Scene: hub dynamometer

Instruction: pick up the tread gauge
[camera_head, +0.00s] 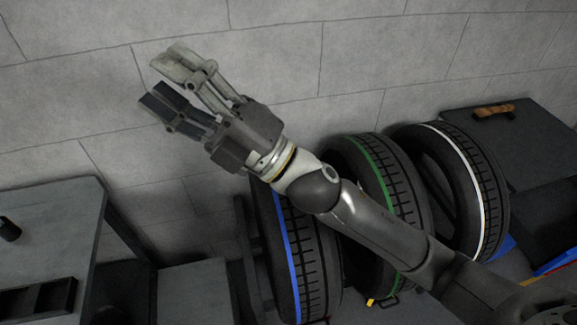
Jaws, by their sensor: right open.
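My right gripper (168,82) is raised in front of the grey block wall at the upper left. Its two fingers, one light and one dark, are apart with nothing between them. I cannot pick out a tread gauge for certain. A small black object (9,229) lies on the grey table at the left edge, partly cut off by the frame, and I cannot tell what it is. My left gripper is not in view.
Three tyres stand in a row: blue-striped (287,245), green-striped (380,170) and white-striped (468,180). My right arm passes in front of them. The grey table (60,215) bears a dark compartmented tray (38,298). A brown-orange object (493,111) lies on a dark surface at right.

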